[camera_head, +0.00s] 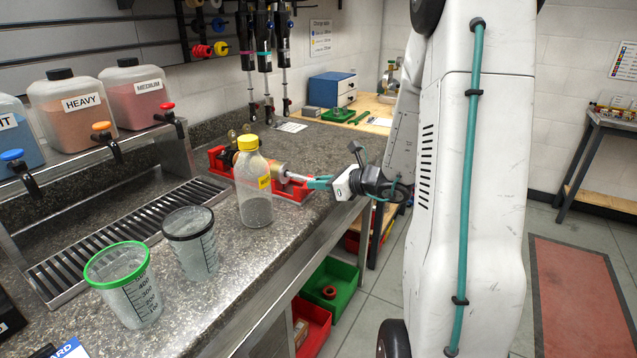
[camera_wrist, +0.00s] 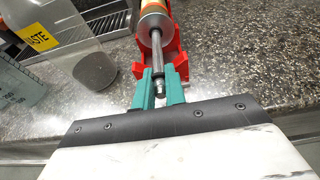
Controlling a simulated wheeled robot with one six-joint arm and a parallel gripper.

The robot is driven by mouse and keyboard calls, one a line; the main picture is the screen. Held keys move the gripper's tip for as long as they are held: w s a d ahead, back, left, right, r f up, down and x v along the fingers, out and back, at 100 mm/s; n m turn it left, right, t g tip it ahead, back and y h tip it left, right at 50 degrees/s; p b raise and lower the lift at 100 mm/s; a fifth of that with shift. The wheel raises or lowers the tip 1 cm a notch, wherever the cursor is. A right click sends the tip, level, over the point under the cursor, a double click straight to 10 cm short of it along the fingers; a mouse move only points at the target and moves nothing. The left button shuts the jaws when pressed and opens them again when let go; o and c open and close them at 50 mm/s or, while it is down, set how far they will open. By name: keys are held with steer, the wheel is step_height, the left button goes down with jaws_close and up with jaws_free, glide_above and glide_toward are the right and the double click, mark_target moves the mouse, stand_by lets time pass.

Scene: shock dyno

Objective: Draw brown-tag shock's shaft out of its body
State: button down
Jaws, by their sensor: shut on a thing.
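A shock lies in a red cradle (camera_wrist: 170,58) on the counter. Its body (camera_wrist: 154,25) is silver at the near end with an orange-brown band at the top of the wrist view. Its thin shaft (camera_wrist: 156,60) points out of the body towards me. My gripper (camera_wrist: 158,85) has its teal fingers shut on the shaft's outer end, whose tip shows between them. In the head view my gripper (camera_head: 318,183) is at the cradle's right end. There the shock is partly hidden behind a yellow-capped bottle. I cannot read its tag.
Two measuring cups, one green-rimmed (camera_head: 125,285) and one black-rimmed (camera_head: 195,245), stand nearer the front. More shocks (camera_head: 264,60) hang behind. Fluid jugs (camera_head: 72,105) stand at the left. The counter's front edge is close below my gripper.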

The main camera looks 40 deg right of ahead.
steer(key=shift+s+d, duration=0.3)
steer(key=shift+s, duration=0.45)
stand_by(0.7)
steer(key=c, duration=1.4)
jaws_free()
steer(key=shift+o, duration=0.2)
steer(key=v, duration=0.7)
steer(key=shift+s+d+r, duration=0.15)
steer(key=shift+s+r, duration=0.05)
steer(key=shift+s, duration=0.15)
